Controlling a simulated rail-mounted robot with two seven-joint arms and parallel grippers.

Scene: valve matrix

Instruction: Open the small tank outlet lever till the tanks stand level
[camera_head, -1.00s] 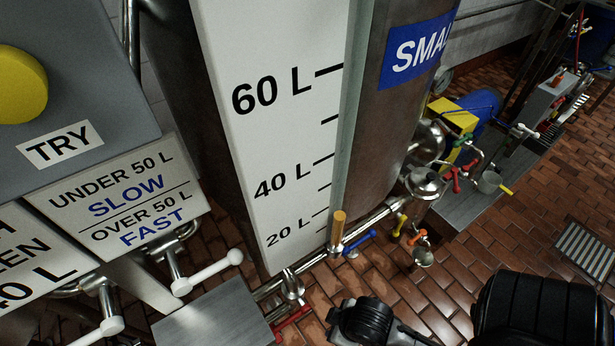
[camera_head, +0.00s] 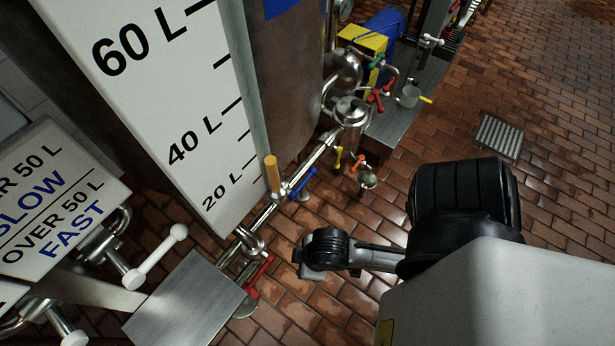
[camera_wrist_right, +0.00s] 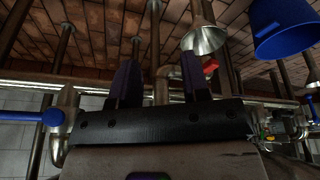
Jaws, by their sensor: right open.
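The small tank (camera_head: 290,80) stands at upper centre in the head view, its blue sign mostly cut off. A white gauge board (camera_head: 150,120) marked 20 L, 40 L and 60 L stands beside it. On the pipe below are an upright orange-tan lever (camera_head: 271,173), a blue lever (camera_head: 303,183) and a red lever (camera_head: 262,272). No label shows which is the outlet lever. No liquid level is readable. My right gripper is open and empty in the wrist view (camera_wrist_right: 160,82), with upright pipes beyond its fingers. In the head view its jaws are unclear. My left gripper is out of view.
White-handled levers (camera_head: 160,248) and a metal plate (camera_head: 185,305) lie at lower left. Yellow (camera_head: 338,160) and orange (camera_head: 358,163) handles hang near the pipe's far end. A steel bench (camera_head: 410,115) stands behind. The tiled floor (camera_head: 560,150) at right is open.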

